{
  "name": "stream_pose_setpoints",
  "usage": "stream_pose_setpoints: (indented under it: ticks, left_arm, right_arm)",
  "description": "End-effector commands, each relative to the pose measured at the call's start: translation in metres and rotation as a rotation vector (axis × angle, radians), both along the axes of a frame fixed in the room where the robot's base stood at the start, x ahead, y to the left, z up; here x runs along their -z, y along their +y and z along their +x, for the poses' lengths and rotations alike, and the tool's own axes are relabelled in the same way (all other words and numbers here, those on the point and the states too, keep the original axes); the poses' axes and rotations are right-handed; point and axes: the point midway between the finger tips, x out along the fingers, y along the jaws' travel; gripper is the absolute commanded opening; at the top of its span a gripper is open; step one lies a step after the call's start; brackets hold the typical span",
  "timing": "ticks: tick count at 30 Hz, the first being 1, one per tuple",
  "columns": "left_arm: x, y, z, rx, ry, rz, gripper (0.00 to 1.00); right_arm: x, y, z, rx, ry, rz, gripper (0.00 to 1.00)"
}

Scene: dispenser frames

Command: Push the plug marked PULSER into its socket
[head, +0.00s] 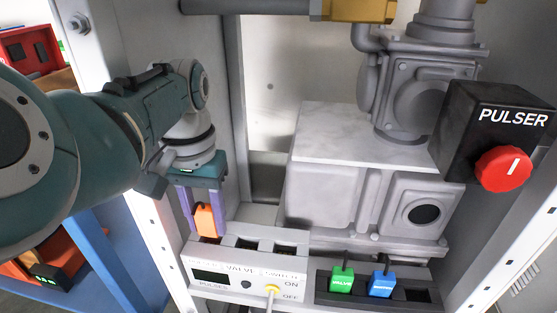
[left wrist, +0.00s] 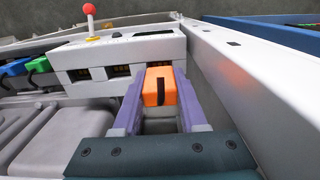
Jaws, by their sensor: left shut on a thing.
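My left gripper (head: 205,219) is shut on an orange plug (head: 208,222), with a purple finger on each side of it. The plug also shows between the fingers in the left wrist view (left wrist: 158,88). No marking on it is readable. It is at the left end of the white socket box (head: 236,283), in line with the leftmost opening; how deep it sits I cannot tell. Two other dark sockets, the middle one (head: 246,245) and the right one (head: 285,250), are empty. My right gripper is not in view.
A green plug (head: 341,280) and a blue plug (head: 381,284) stand in a dark holder at the right. A toggle lever (head: 272,291) rises from the box front. A black PULSER box (head: 474,134) with a red knob (head: 503,169) hangs at right. A cabinet wall is close to my left arm.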

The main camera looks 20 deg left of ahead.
Motion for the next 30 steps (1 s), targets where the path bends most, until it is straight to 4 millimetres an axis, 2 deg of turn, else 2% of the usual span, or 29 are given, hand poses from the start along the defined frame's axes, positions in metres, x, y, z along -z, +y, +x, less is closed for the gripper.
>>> stream_pose_setpoints:
  ticks: [30]
  left_arm:
    - [-0.0009,0.0004,0.0000,0.000,0.000,0.000,0.00]
  right_arm:
    - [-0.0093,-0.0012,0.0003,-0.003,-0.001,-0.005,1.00]
